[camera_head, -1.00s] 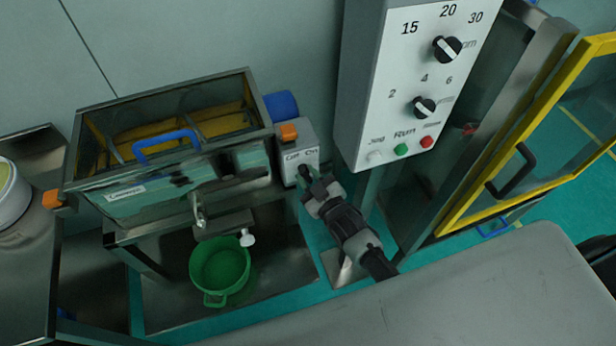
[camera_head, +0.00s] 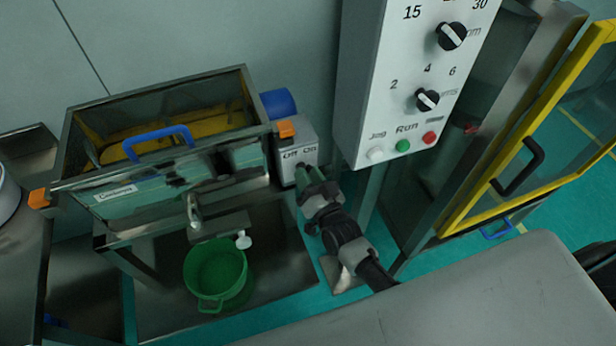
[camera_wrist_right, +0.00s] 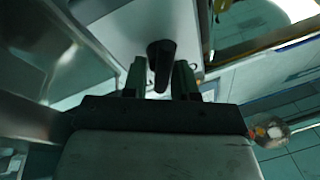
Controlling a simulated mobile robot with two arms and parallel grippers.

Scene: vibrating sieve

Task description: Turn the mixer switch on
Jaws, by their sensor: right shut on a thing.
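The mixer switch is a black knob on a small grey box (camera_head: 296,153) labelled "Off On", at the right end of the mixer (camera_head: 165,160). My right gripper (camera_head: 312,180) is at the front of this box, under the label. In the right wrist view, the black knob (camera_wrist_right: 160,62) sits between the two fingers of my right gripper (camera_wrist_right: 158,80), which is shut on it. In the head view my fingers mostly hide the knob, so I cannot tell its setting. My left gripper is not in view.
A white control panel (camera_head: 365,110) with dials and buttons hangs close to the right of my right gripper. A green bucket (camera_head: 216,275) stands below the mixer. A yellow-framed door (camera_head: 530,125) is at the right. A grey surface (camera_head: 480,295) fills the lower right.

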